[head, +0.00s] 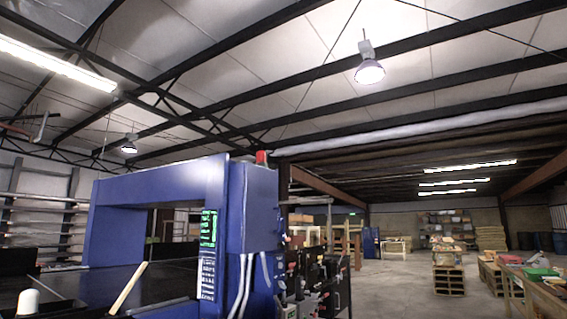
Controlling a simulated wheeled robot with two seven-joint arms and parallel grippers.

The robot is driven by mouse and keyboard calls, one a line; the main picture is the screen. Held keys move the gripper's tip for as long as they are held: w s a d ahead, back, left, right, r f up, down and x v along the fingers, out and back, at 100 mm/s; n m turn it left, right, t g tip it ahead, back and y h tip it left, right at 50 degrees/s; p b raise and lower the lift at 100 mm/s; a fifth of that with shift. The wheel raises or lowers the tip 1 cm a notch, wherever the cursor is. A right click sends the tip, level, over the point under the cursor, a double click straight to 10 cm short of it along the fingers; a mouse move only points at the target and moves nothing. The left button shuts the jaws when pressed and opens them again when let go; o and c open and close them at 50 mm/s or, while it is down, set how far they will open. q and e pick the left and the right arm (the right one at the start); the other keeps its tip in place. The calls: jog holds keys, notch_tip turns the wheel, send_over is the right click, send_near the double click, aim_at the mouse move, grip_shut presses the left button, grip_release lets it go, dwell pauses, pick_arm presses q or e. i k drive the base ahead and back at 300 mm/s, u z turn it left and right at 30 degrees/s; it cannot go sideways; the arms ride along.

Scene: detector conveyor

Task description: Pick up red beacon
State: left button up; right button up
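A small red beacon (262,157) stands upright on top of the blue detector machine (262,210), near the middle of the head view. It is small in the picture, and nothing covers it. Neither of my grippers shows in this view, so nothing is seen touching the beacon.
A dark conveyor bed (165,283) runs through the blue arch, with a pale stick (128,288) and a white rounded object (28,302) at lower left. Dark equipment (322,285) stands right of the machine. Open floor (400,295) lies beyond; a cluttered table (540,285) is at right.

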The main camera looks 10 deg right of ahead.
aim_at(261, 155)
jog(key=z, duration=0.9)
jog(key=i, duration=0.8)
jog(key=z, duration=1.15)
jog(key=i, duration=1.25)
jog(key=u, duration=0.25)
jog(key=i, duration=1)
jog(key=u, duration=1.4)
jog(key=i, duration=0.6)
jog(key=u, duration=0.6)
